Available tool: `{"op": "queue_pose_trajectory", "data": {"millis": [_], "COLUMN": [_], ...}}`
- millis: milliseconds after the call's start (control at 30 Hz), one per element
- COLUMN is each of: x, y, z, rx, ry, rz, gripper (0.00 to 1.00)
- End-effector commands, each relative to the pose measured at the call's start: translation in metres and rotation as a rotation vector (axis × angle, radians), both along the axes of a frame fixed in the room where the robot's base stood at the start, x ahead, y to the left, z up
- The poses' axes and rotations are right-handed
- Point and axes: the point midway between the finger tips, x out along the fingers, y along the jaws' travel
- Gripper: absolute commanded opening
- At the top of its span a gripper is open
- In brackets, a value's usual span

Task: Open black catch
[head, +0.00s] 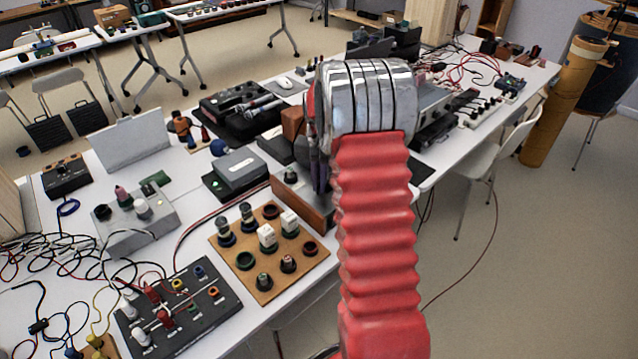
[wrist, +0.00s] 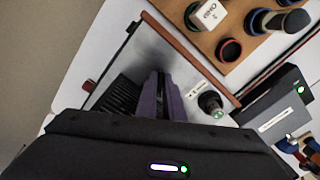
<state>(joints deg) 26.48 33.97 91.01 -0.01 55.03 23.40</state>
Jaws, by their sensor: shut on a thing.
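My gripper shows in the wrist view as two purple fingers (wrist: 160,88), close together over a pale metal panel (wrist: 140,48) with a brown wooden edge. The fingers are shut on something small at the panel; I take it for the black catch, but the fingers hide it. A black ribbed part (wrist: 118,97) lies just left of the fingers. A dark round knob (wrist: 210,101) with a white label stands to their right. In the head view my red arm and its silver wrist cover most of the panel; only its wooden side (head: 303,208) shows.
A wooden board (head: 268,285) with several round pegs and sockets lies beside the panel. A grey-topped black box (head: 238,170) stands to the left. A dark switch board (head: 178,318) and loose cables crowd the front left. Open floor is to the right.

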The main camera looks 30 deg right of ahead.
Motion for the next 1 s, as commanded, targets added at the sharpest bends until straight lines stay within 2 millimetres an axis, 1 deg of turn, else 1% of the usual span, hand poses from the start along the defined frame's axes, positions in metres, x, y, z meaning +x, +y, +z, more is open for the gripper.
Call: {"op": "queue_pose_trajectory", "data": {"millis": [700, 1000], "x": [0.0007, 0.0008], "y": [0.0001, 0.0], "z": [0.0009, 0.001], "rx": [0.0, 0.0], "ry": [-0.002, -0.002], "rz": [0.672, 0.879], "gripper": [0.0, 0.0]}}
